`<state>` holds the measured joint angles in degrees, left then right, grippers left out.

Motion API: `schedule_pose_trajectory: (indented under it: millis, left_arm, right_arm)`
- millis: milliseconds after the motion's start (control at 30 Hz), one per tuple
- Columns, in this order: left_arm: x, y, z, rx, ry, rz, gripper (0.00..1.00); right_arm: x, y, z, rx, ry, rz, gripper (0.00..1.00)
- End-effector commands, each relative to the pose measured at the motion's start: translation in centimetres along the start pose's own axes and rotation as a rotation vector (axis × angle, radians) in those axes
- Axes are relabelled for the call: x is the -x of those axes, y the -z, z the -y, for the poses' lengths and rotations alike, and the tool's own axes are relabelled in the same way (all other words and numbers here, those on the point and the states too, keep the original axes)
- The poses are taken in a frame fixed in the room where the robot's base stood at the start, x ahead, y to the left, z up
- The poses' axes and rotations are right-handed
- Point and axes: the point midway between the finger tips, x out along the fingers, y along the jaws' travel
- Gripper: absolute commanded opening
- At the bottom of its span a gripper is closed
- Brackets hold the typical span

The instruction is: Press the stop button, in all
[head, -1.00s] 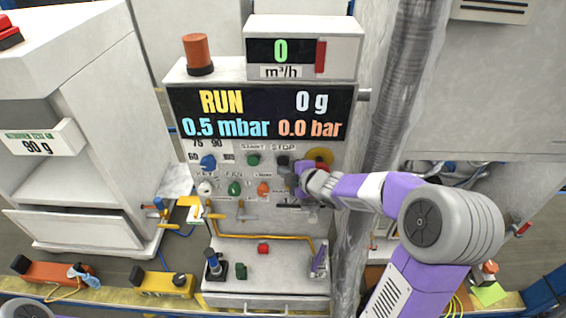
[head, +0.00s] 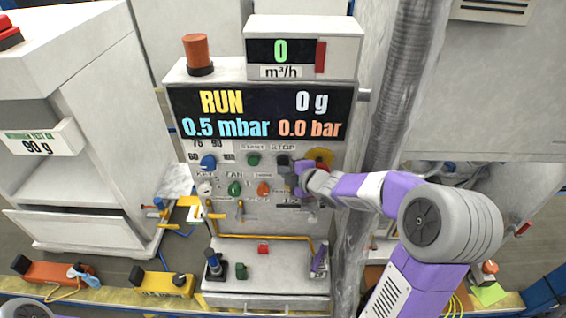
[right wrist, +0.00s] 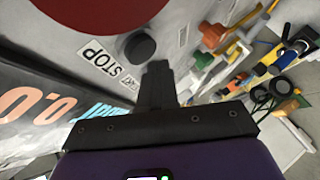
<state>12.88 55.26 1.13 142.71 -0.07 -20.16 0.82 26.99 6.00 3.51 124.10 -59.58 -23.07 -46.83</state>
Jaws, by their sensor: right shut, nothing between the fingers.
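The stop button is a black round knob (head: 283,160) under the STOP label on the panel front, right of a green button. It also shows in the right wrist view (right wrist: 140,48), beside the STOP label. My right gripper (head: 298,168) is shut and empty, just right of and slightly below the button in the head view. In the right wrist view its closed fingertips (right wrist: 158,70) are close to the button's edge. I cannot tell whether they touch it. My left gripper is not in view.
The display (head: 262,113) reads RUN, 0 g, 0.5 mbar and 0.0 bar. A yellow and red round switch (head: 320,156) sits right of the stop button. Green (head: 254,160), blue (head: 208,162) and orange (head: 263,188) controls are nearby. A grey ribbed hose (head: 398,80) runs at the right.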

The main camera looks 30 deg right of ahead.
Motion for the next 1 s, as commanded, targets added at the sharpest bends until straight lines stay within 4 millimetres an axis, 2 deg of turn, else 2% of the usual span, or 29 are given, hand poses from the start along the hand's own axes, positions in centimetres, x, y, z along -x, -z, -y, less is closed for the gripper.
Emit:
schedule_pose_trajectory:
  millis: [1000]
  left_arm:
    - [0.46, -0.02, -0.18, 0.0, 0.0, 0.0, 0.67]
  right_arm:
    - [-0.84, -0.61, -0.64, 0.0, 0.0, 0.0, 0.0]
